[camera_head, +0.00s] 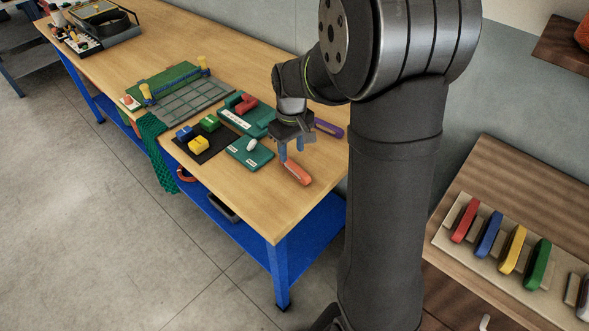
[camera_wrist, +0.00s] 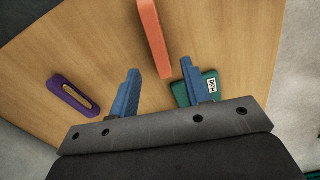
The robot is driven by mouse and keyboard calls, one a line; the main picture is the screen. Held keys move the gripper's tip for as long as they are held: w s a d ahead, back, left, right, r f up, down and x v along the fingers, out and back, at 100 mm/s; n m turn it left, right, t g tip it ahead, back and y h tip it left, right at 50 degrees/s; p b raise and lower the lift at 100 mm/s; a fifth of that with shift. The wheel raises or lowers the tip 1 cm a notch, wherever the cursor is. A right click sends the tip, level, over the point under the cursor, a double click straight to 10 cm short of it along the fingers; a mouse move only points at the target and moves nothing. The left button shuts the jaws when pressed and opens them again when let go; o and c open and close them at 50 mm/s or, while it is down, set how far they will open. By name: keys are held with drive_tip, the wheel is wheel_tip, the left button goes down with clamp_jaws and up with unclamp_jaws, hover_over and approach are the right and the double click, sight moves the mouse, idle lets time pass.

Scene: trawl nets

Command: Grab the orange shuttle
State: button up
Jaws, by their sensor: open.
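The orange shuttle (camera_head: 296,173) lies on the wooden workbench near its right end. In the wrist view the orange shuttle (camera_wrist: 153,36) lies ahead of the gap between the fingers, its near end close to their tips. My gripper (camera_head: 291,152) is open and empty, with its blue fingers pointing down just behind and above the shuttle. In the wrist view my gripper (camera_wrist: 159,78) shows both blue fingers apart with bare wood between them. I cannot tell the exact height of the fingertips above the bench.
A purple shuttle (camera_head: 328,128) lies behind my gripper. A green mat with a small white piece (camera_head: 252,145) lies to the left. A black mat (camera_head: 187,145) carries yellow, blue and green blocks. The bench (camera_head: 272,212) is clear in front of the orange shuttle.

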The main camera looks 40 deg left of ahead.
sight(293, 165)
drive_tip(key=shift+d+f, duration=0.2)
drive_tip(key=shift+f, duration=2.5)
clamp_jaws()
